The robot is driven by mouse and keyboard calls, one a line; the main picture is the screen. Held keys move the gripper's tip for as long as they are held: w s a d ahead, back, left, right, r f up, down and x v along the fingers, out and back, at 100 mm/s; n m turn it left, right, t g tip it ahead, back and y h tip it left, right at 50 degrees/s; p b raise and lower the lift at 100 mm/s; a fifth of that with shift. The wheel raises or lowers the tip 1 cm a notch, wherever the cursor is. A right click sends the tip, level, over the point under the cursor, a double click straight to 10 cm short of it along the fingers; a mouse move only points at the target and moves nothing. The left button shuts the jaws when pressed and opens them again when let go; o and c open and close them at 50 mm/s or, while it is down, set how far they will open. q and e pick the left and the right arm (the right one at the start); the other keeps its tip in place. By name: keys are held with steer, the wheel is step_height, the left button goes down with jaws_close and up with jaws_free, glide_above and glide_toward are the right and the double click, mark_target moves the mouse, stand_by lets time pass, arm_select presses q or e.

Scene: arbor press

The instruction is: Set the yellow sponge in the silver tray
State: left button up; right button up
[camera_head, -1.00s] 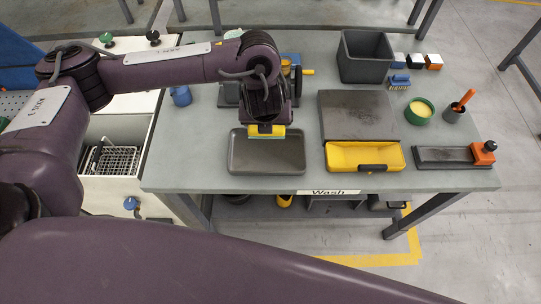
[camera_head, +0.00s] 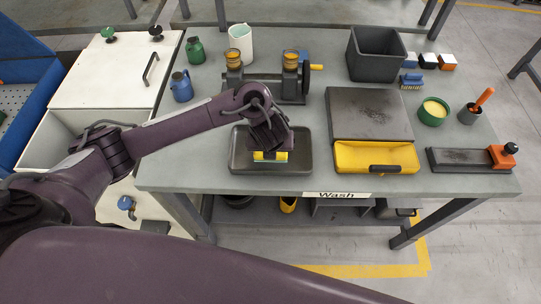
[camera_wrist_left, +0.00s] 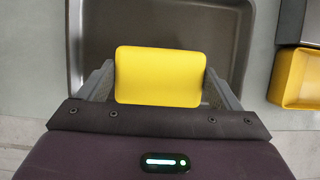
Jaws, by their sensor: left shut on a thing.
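The yellow sponge (camera_wrist_left: 160,76) is between the two fingers of my left gripper (camera_wrist_left: 158,88) in the left wrist view. The gripper is shut on it. The tray (camera_head: 303,160), dark grey-silver with a raised rim, lies on the table below the gripper. In the head view the sponge (camera_head: 270,156) shows under my left gripper (camera_head: 270,151), over the tray's middle. I cannot tell whether the sponge touches the tray floor. The tray's rim (camera_wrist_left: 76,50) also shows around the sponge in the wrist view. My right gripper is not in view.
Right of the tray are a yellow drawer-like bin (camera_head: 347,158) and a dark flat plate (camera_head: 370,112). An arbor press (camera_head: 290,88) stands behind the tray.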

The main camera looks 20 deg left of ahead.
arm_select(q)
step_height(320, 180, down, 3)
steer(key=shift+s+b, duration=0.1)
steer(key=shift+b, duration=0.2)
steer(key=shift+f, duration=0.35)
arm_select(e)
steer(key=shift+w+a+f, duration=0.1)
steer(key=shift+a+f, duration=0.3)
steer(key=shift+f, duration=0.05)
arm_select(q)
steer(key=shift+f, duration=0.1)
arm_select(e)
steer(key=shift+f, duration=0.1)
arm_select(q)
steer(key=o, duration=0.4)
steer(key=shift+f, duration=0.1)
steer(key=o, duration=0.3)
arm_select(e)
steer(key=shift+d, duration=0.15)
